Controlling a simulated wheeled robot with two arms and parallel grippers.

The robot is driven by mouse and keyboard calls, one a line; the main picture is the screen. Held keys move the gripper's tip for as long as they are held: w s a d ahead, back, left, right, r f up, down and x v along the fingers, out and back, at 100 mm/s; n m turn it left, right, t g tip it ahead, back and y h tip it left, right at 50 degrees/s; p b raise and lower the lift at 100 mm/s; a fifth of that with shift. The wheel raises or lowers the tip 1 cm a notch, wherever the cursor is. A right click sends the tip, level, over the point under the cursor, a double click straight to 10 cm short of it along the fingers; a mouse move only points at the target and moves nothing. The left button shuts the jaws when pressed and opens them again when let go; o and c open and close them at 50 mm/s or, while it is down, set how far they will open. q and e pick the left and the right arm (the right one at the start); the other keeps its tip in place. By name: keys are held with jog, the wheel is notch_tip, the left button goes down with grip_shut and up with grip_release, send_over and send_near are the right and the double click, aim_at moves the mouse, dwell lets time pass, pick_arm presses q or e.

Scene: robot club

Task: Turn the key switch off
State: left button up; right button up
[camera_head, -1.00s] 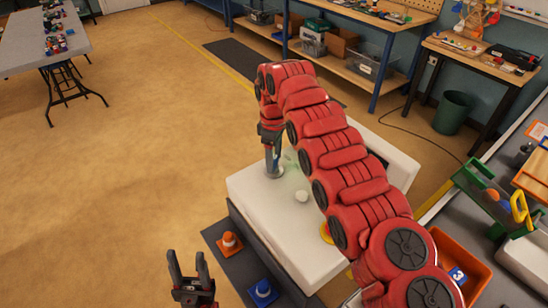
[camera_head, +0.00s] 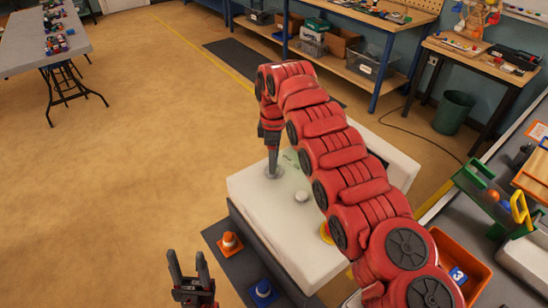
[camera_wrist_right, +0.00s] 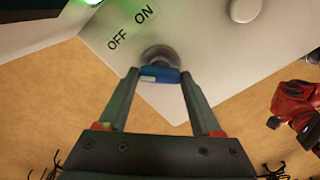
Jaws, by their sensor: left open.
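The key switch is a round grey lock (camera_wrist_right: 160,54) with a blue key (camera_wrist_right: 159,74) on a pale panel, beside printed "OFF" (camera_wrist_right: 118,40) and "ON" (camera_wrist_right: 146,14) labels. I cannot tell which label the key points to. My right gripper (camera_wrist_right: 159,77) has one finger on each side of the blue key and looks closed on it. In the head view, my right gripper (camera_head: 272,168) points down onto the left part of the white machine top (camera_head: 250,195). A green light (camera_wrist_right: 92,2) glows at the wrist view's top edge. My left gripper (camera_head: 187,254) is open and empty.
A round white knob (camera_head: 301,196) is right of the switch. A red and yellow button (camera_head: 326,232) is partly hidden by my right arm.

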jog(key=o, duration=0.4)
jog(key=shift+o, duration=0.2)
notch_tip(320, 180, up, 3)
jog(key=shift+f, duration=0.2)
notch_tip(320, 180, up, 4)
jog(key=shift+a+f+p, duration=0.1)
jog(key=shift+a+p, duration=0.05)
jog(key=shift+p, duration=0.85)
notch_tip(320, 180, up, 11)
jog(key=p, duration=1.1)
